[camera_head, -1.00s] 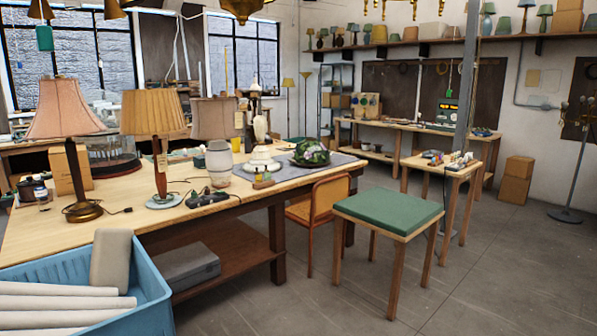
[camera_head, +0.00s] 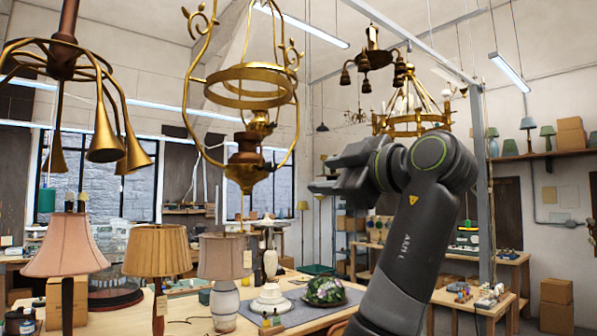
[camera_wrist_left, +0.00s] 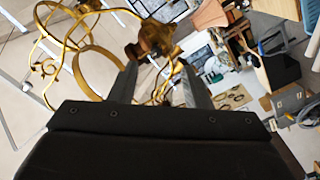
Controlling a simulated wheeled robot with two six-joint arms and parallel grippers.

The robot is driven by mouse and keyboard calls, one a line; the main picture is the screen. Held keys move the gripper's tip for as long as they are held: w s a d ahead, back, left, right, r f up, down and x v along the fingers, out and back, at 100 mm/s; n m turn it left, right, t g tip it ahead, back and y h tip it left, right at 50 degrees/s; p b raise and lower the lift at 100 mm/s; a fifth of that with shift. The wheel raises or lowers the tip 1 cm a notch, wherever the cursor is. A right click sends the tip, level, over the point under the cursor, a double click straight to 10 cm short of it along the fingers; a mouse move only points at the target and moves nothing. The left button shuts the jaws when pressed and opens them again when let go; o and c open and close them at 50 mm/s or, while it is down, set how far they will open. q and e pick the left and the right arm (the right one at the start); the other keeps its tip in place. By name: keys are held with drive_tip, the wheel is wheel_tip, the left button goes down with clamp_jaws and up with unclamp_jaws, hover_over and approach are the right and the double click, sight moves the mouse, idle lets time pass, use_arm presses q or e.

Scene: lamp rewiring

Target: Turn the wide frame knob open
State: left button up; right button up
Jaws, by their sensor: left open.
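A brass hanging lamp with a wide open frame (camera_head: 249,88) hangs left of centre in the head view. It has curled side arms, a ring and a darker burner body (camera_head: 247,158) low in the middle. A small brass part at the burner's upper right (camera_head: 264,122) may be the knob; I cannot tell its setting. My left gripper (camera_head: 322,174) is raised to the right of the lamp, apart from it, open and empty. In the left wrist view the brass frame (camera_wrist_left: 98,70) and burner body (camera_wrist_left: 155,38) lie beyond the open fingers (camera_wrist_left: 160,76). My right gripper is out of view.
A brass multi-arm fixture (camera_head: 70,60) hangs to the left and chandeliers (camera_head: 412,118) hang to the right. Below, the workbench (camera_head: 180,309) carries shaded lamps (camera_head: 157,250) and a stained-glass shade (camera_head: 325,291). A grey post (camera_head: 481,180) stands at right.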

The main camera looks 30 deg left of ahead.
sight(272, 165)
use_arm(q)
drive_tip(key=shift+n, duration=0.7)
drive_tip(key=r+p+x, duration=0.1)
drive_tip(key=p+x, duration=0.1)
drive_tip(key=x, duration=0.3)
drive_tip(key=s+r+p+x, duration=0.1)
drive_tip(key=p+x, duration=0.2)
drive_tip(key=x, duration=0.2)
drive_tip(key=s+a+p+x, duration=0.1)
drive_tip(key=p+x, duration=0.2)
drive_tip(key=x, duration=0.2)
drive_tip(key=shift+d+r, duration=0.15)
drive_tip(key=shift+r, duration=0.25)
drive_tip(key=shift+w+a+f+p, duration=0.15)
drive_tip(key=shift+w+a+p, duration=0.15)
drive_tip(key=shift+a, duration=0.2)
clamp_jaws()
